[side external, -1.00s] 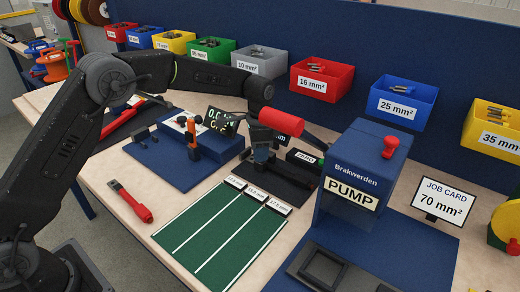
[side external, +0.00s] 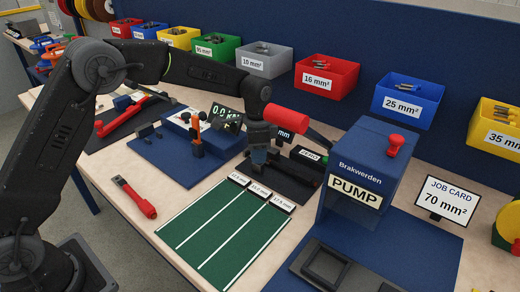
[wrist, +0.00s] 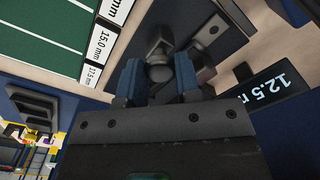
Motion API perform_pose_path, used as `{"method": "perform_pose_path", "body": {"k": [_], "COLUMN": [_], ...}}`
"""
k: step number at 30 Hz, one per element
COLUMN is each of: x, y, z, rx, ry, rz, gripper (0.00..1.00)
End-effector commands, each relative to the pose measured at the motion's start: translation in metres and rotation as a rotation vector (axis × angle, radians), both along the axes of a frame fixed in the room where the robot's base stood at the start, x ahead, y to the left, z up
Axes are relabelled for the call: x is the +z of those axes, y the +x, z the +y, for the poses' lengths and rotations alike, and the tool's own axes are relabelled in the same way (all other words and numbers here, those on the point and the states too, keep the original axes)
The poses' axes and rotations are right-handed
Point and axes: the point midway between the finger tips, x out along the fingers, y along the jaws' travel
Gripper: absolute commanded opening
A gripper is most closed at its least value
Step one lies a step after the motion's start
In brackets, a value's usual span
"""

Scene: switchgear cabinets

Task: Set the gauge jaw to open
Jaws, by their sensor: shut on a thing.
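The gauge is a dark fixture (side external: 287,181) on the bench behind the green mat, with a ZERO button (side external: 309,156) and a display (side external: 286,133) partly hidden in the side view. In the wrist view the display (wrist: 270,95) reads 12.5 mm. My gripper (side external: 259,158) is down at the gauge, at the left end of its dark base. In the wrist view, my gripper's blue fingertips (wrist: 158,80) stand on either side of a dark rounded piece of the gauge jaw (wrist: 160,55) and are shut on it. My gripper hides part of the jaw in the side view.
The blue PUMP housing (side external: 366,165) stands right of the gauge; a red cylindrical grip (side external: 287,115) lies close to my wrist. Left is a blue plate with an orange-tipped device (side external: 197,134). The green mat (side external: 224,230) in front is clear.

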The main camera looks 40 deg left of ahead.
Motion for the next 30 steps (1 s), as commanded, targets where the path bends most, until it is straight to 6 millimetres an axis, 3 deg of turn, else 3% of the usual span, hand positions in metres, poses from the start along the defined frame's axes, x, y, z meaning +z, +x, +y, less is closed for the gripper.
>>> {"method": "perform_pose_path", "body": {"k": [4,5,12,23,30], "x": [0.000,0.000,0.000,0.008,0.054], "y": [-0.004,-0.004,-0.003,-0.002,-0.001], "z": [-0.001,-0.001,-0.001,-0.001,-0.001], "rx": [0.000,-0.001,-0.001,0.000,0.000], "ry": [0.000,0.000,0.000,0.000,0.000], "rz": [0.017,0.018,0.016,0.008,0.006], "gripper": [0.00,0.34,0.57,0.57,0.57]}}
